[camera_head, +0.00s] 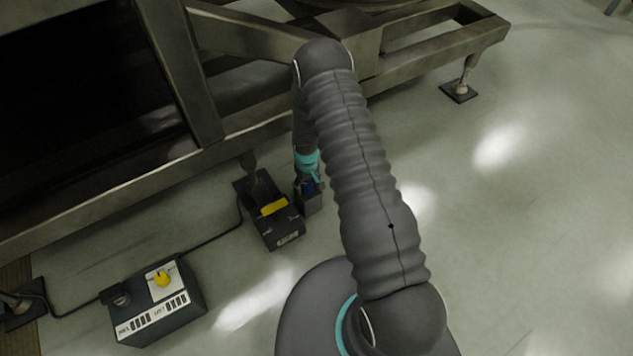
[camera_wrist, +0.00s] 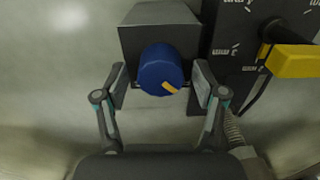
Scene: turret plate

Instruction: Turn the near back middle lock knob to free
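A round blue knob (camera_wrist: 158,66) with a yellow pointer mark sits on the front of a dark grey block (camera_wrist: 160,38) in the wrist view. The yellow mark points down and to the right. My gripper (camera_wrist: 160,84) is open, with one finger on each side of the knob. The knob's labels, if any, are not visible.
Beside the block is a black box (camera_head: 278,233) with a yellow handle (camera_head: 273,206). A control box (camera_head: 160,318) with a yellow knob (camera_head: 162,280) stands at lower left, joined to a cable. A heavy metal frame (camera_head: 235,125) crosses above. The floor (camera_head: 540,230) at right is clear.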

